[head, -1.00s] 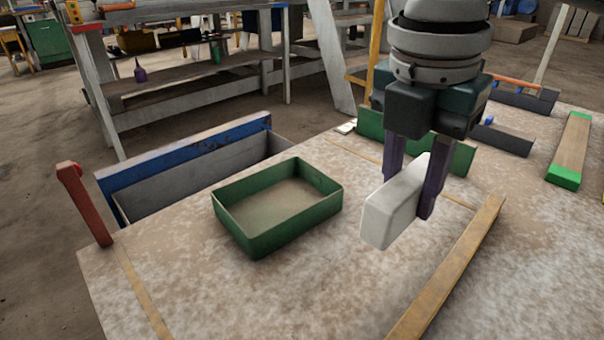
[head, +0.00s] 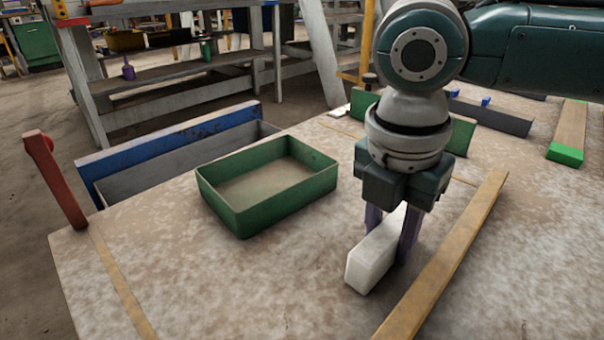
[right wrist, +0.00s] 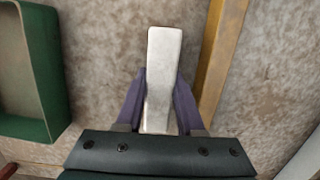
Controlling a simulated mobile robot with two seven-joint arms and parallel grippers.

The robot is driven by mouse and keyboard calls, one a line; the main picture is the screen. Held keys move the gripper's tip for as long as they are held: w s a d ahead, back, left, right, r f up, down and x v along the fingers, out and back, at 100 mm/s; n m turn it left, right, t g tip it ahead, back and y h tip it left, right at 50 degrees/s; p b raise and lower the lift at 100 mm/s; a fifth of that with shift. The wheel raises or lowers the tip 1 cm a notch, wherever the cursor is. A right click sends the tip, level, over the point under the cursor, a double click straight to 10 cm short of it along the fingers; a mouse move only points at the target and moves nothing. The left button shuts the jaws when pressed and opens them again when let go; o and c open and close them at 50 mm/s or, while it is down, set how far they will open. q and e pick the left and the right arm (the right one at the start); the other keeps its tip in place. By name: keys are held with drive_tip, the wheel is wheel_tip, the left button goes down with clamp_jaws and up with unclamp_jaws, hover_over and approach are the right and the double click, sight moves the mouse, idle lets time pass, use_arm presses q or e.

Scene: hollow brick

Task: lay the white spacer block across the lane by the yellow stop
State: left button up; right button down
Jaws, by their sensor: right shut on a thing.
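The white spacer block (head: 370,264) is a long pale bar, held on edge between the purple fingers of my right gripper (head: 392,246). It is low over the worktable, and I cannot tell whether it touches the top. In the right wrist view the block (right wrist: 163,72) lies lengthwise between both fingers of the gripper (right wrist: 160,88), its far end sticking out past them. A yellowish wooden strip (head: 445,262) runs just right of the block, apart from it and roughly parallel in the wrist view. I cannot make out a separate yellow stop. My left gripper is not in view.
A green open tray (head: 268,208) sits left of the block. A thin strip (head: 120,283) and a red post (head: 55,180) are at the left edge. Green and grey pieces and a green-ended plank (head: 567,140) lie behind. The tabletop between tray and block is clear.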

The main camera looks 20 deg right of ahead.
drive_tip(key=c, duration=0.5)
unclamp_jaws()
drive_tip(key=shift+f, duration=0.1)
